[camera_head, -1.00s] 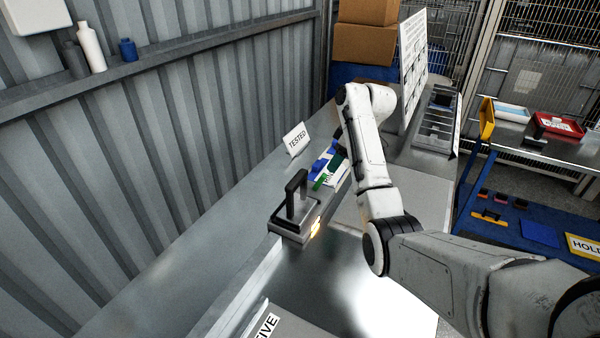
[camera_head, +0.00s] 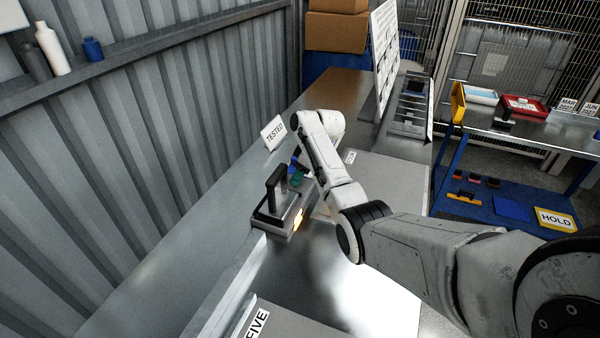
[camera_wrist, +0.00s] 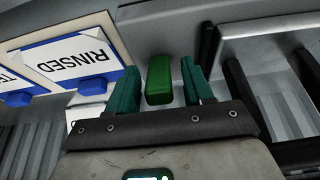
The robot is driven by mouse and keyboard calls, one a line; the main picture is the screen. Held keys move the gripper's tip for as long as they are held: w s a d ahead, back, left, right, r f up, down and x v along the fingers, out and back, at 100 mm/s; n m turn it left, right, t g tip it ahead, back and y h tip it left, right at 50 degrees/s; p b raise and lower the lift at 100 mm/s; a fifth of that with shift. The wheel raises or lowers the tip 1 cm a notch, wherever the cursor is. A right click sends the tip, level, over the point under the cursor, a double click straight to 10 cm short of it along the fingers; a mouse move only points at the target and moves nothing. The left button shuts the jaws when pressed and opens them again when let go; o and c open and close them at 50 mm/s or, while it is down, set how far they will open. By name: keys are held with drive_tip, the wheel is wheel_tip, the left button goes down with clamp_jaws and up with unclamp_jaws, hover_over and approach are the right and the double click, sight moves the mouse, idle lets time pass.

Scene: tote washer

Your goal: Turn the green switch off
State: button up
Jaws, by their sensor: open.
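The green switch (camera_wrist: 158,80) is a small upright block in the middle of the wrist view. My gripper (camera_wrist: 160,67) is open, with one teal finger on each side of it. A gap shows between the switch and each finger, so the jaws are around it but not shut on it. In the head view my gripper (camera_head: 296,177) is low at the bench, just behind the grey box with a black handle (camera_head: 274,213). The switch is hidden or too small to tell there.
The black handle (camera_wrist: 243,92) stands close on the right in the wrist view. A TESTED sign (camera_head: 273,133) stands behind on the bench. The bench's left part is clear.

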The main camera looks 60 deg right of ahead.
clamp_jaws()
idle(0.5)
